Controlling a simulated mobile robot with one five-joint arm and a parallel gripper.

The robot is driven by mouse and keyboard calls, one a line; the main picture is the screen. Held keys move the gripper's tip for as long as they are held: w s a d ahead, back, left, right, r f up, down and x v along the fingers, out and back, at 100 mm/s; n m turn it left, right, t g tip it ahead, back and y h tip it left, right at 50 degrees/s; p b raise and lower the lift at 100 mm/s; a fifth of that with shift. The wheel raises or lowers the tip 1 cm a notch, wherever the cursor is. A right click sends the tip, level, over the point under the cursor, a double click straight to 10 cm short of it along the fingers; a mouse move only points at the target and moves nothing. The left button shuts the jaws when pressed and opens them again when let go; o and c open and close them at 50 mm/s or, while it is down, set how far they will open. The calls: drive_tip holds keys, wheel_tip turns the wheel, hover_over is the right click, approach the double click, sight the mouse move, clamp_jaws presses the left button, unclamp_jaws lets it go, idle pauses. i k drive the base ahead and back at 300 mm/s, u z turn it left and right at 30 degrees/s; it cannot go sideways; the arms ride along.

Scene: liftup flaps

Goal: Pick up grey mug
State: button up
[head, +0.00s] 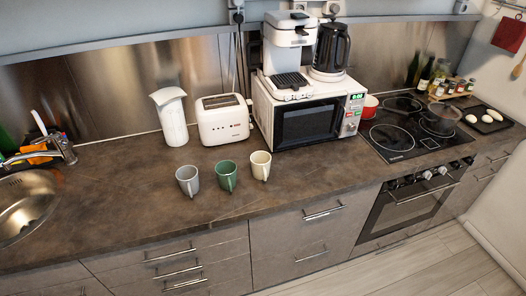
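The grey mug (188,180) stands upright on the brown countertop (110,215), the leftmost of three mugs in a row. Its handle side points toward the front of the counter. A green mug (227,176) stands just to its right, and a cream mug (261,165) is to the right of that. The mugs stand apart from one another. My gripper is not in view.
Behind the mugs are a white pitcher (172,118), a white toaster (224,120) and a microwave (308,118) with a coffee maker (288,50) on top. A sink (28,205) is at the left, a cooktop (395,140) at the right. The counter in front is clear.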

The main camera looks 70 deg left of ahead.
sight(187, 176)
drive_tip(key=u, duration=0.8)
drive_tip(key=k, duration=0.15)
drive_tip(key=u, duration=3.3)
drive_tip(key=i, duration=0.95)
drive_tip(key=u, duration=0.2)
drive_tip(key=k, duration=0.85)
drive_tip(key=z, duration=0.2)
drive_tip(key=i, duration=0.85)
drive_tip(key=u, duration=0.15)
